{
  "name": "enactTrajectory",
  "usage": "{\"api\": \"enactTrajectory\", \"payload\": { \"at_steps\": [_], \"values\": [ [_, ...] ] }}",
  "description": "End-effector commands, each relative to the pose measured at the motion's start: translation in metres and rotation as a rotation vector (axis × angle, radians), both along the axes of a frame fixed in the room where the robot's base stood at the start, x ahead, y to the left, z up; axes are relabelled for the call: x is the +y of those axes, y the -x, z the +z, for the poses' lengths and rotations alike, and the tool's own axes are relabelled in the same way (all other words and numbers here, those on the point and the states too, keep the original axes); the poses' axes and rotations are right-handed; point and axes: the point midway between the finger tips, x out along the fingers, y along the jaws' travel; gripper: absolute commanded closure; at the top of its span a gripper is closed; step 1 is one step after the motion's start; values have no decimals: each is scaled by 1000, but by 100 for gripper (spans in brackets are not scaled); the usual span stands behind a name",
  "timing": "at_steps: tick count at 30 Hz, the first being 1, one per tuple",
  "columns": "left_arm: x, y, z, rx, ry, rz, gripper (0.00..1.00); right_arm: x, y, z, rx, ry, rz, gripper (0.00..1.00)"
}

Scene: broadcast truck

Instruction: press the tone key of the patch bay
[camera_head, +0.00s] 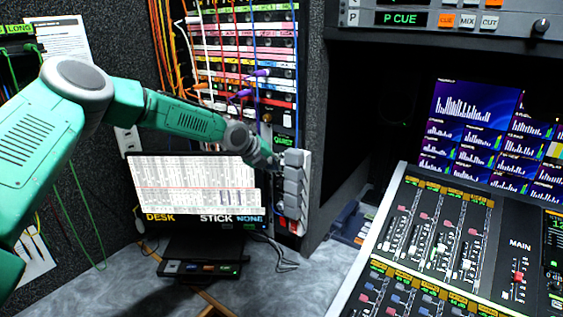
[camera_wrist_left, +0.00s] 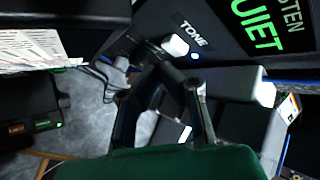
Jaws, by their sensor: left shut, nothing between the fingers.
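The patch bay (camera_head: 245,43) rises at the back of the head view, with rows of coloured strips and plugged cords. In the left wrist view, the tone key is a small white cap (camera_wrist_left: 176,45) on a dark panel, beside the word TONE and a lit blue lamp (camera_wrist_left: 194,56). My left gripper (camera_head: 270,160) is at the lower right of the bay. Its dark fingers show in the wrist view (camera_wrist_left: 160,66), shut and empty, with the tips just below the key. I cannot tell whether they touch it. The key is not discernible in the head view. My right gripper is not in view.
A monitor (camera_head: 195,190) sits below the forearm. Orange, white and blue cords hang over the bay. A mixing desk (camera_head: 430,240) fills the right.

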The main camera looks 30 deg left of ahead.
Motion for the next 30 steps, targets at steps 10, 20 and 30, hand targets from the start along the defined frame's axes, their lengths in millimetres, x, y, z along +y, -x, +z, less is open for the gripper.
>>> {"api": "enactTrajectory", "payload": {
  "at_steps": [10, 20, 30],
  "values": [
    [0, 2, 0, 1, -1, -1, 100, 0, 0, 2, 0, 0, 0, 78],
    [2, 33, 3, 0, -3, -2, 100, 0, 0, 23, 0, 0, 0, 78],
    [4, 51, 0, 1, -1, 0, 100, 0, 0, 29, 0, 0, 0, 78]
  ]
}}
